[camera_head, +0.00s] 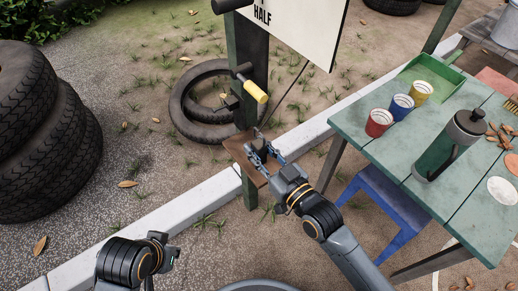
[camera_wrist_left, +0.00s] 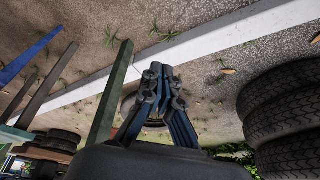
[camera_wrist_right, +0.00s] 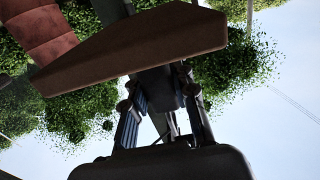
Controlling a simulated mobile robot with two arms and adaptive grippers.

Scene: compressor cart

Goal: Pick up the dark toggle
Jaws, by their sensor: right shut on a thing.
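The dark toggle (camera_wrist_right: 160,88) shows in the right wrist view as a dark block between the fingers of my right gripper (camera_wrist_right: 158,98). A brown shelf board hides its upper part there. In the head view my right gripper (camera_head: 259,152) reaches over the small brown shelf (camera_head: 238,148) on the dark post. Its fingers are shut on the toggle, which is small and mostly hidden there. My left gripper (camera_wrist_left: 161,76) is empty in the left wrist view, with its fingertips together. It is far from the shelf, low at the left in the head view.
A yellow-ended handle (camera_head: 255,91) sticks out from the post (camera_head: 247,60) above the shelf. A tyre (camera_head: 186,112) lies behind it. At right, a green table (camera_head: 372,126) holds cups and a flask, with a blue stool (camera_head: 385,205) below. Stacked tyres (camera_head: 40,150) stand left.

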